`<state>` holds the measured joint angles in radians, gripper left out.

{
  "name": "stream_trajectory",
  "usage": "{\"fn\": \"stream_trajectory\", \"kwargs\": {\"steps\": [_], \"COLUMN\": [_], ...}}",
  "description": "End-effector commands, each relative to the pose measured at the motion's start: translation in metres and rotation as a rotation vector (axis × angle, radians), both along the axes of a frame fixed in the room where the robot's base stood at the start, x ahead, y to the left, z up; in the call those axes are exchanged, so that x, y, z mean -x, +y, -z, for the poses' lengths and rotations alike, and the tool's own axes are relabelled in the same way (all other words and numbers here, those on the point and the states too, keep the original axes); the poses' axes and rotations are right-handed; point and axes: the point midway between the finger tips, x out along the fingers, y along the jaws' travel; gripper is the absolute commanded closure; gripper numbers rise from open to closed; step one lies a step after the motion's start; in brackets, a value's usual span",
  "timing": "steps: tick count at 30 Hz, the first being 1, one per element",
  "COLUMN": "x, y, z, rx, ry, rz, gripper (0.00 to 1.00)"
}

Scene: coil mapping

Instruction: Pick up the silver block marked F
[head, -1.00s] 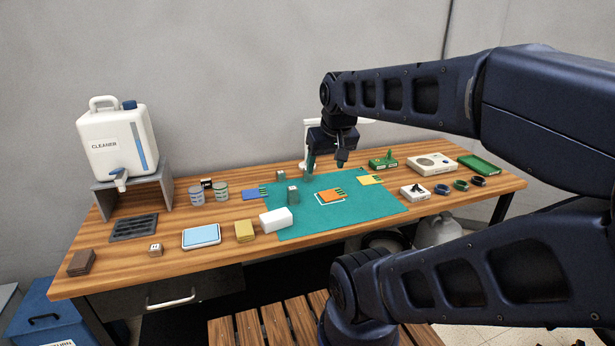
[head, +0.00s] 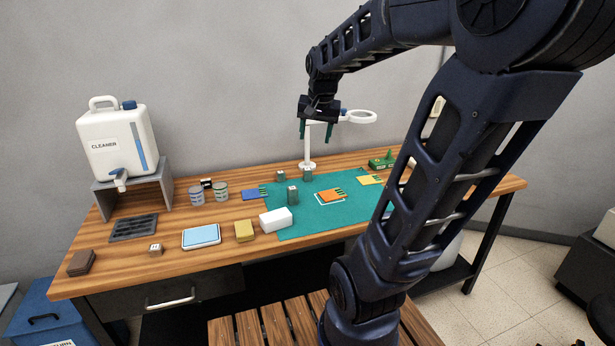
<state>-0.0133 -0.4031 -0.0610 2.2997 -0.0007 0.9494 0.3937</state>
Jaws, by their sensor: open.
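Several small grey or silver blocks stand around the teal mat; their markings are too small to read, so I cannot tell which is F. One grey block (head: 292,195) stands on the mat's left part. Another grey block (head: 280,176) stands near the mat's back left corner. A third grey block (head: 307,175) stands just right of it, at the mat's back edge. My gripper (head: 316,132) is open and empty, with green fingertips pointing down. It is raised above the back of the table, well clear of the blocks.
The teal mat (head: 330,215) holds an orange card (head: 330,196) and a yellow card (head: 370,180). A white magnifier stand (head: 308,150) rises behind my gripper.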

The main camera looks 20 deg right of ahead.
Motion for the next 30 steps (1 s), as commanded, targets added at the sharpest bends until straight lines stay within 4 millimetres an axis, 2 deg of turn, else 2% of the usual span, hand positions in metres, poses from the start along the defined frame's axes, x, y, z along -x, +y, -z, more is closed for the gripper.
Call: {"fn": "stream_trajectory", "kwargs": {"steps": [3,14,23,30], "x": [-0.034,-0.129,-0.207,-0.265], "y": [-0.006,-0.026,-0.044,-0.06], "z": [0.003,0.026,0.064,0.106], "rx": [-0.023,-0.075,-0.092,-0.089], "ry": [0.027,0.093,0.14,0.168], "rz": [0.089,0.37,0.604,0.792], "gripper": [0.44,0.44,0.44,0.44]}}
